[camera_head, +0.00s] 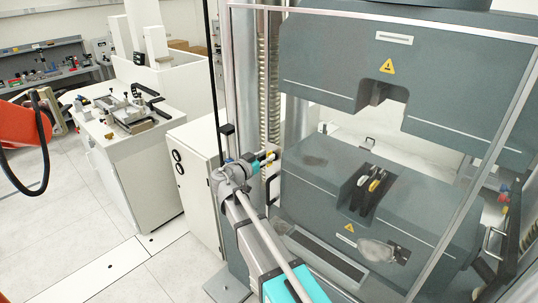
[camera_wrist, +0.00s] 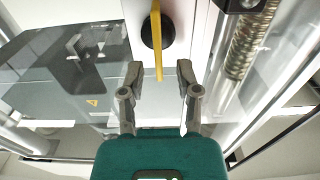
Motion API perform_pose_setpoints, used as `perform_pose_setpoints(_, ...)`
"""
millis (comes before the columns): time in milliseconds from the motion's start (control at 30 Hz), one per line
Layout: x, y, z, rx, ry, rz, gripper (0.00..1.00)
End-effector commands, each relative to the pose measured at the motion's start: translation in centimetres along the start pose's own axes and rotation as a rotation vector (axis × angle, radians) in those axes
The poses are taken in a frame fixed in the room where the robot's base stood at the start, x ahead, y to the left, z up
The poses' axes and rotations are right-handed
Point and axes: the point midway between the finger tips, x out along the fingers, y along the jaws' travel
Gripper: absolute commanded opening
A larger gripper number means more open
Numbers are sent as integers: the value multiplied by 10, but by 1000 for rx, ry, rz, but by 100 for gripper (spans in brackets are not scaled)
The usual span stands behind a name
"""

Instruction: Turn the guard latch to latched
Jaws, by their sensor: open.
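The guard latch is a yellow lever (camera_wrist: 157,45) on a round black hub (camera_wrist: 148,32) on a pale frame post. In the wrist view the lever stands nearly upright, its lower end close to the gap between my fingertips. My gripper (camera_wrist: 160,78) is open, with one finger on each side of the lever's line. I cannot tell whether the lever's tip is between the fingers. In the head view my gripper (camera_head: 265,158) is at the guard post, where a little yellow shows; the latch there is mostly hidden and too small to read.
The grey testing machine (camera_head: 400,70) stands behind the clear guard, with a ribbed column (camera_head: 269,70) near the post. A white cabinet (camera_head: 195,170) stands left of my arm. A white workbench (camera_head: 130,150) with fixtures is farther left. Floor (camera_head: 60,230) is clear at lower left.

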Motion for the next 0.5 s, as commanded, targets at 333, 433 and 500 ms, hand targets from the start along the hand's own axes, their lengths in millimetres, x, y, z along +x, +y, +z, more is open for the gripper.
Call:
perform_pose_setpoints(333, 17, 0, 0, 0, 0, 0, 43)
perform_pose_setpoints(433, 17, 0, 0, 0, 0, 0, 43)
perform_pose_setpoints(500, 17, 0, 0, 0, 0, 1, 43)
